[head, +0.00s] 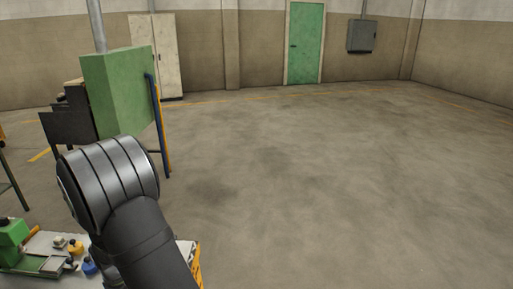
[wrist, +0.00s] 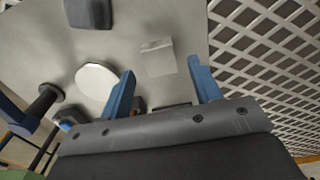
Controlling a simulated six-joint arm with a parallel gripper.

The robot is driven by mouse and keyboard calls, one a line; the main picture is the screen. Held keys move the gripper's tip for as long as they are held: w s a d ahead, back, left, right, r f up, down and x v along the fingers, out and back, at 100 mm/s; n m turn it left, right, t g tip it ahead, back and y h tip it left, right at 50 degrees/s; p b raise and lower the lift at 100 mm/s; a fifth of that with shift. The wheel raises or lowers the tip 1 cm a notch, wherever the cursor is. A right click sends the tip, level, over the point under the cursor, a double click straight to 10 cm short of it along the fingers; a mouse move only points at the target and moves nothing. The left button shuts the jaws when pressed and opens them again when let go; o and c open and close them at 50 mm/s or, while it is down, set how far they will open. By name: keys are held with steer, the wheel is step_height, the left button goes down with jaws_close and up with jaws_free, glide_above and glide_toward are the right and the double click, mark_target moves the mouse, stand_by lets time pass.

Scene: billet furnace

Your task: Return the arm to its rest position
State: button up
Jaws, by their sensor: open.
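My gripper (wrist: 162,90) shows in the wrist view with two blue fingers spread wide apart. No object is between the fingertips. Beyond them is a grey surface with a pale square block (wrist: 158,58) and a white round disc (wrist: 97,82). I cannot tell how far these are from the fingers. In the head view my dark arm link and its ribbed metal joint rise at the lower left. My gripper is not visible in the head view.
A green furnace-like box (head: 118,90) stands at the left behind my arm. A bench with a green machine (head: 14,240) and small coloured items is at the lower left. A metal grating (wrist: 270,60) lies right in the wrist view. The floor (head: 340,180) is clear.

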step_height(320, 180, up, 8)
steer(key=r, duration=0.1)
step_height(320, 180, down, 12)
steer(key=shift+f, duration=0.15)
step_height(320, 180, up, 4)
steer(key=shift+w+r, duration=0.1)
steer(key=shift+r, duration=0.15)
steer(key=w+d+r, duration=0.4)
steer(key=d+r, duration=0.3)
steer(key=d, duration=0.4)
steer(key=w+a, duration=0.6)
steer(key=a, duration=0.7)
steer(key=f, duration=1)
steer(key=shift+w, duration=0.25)
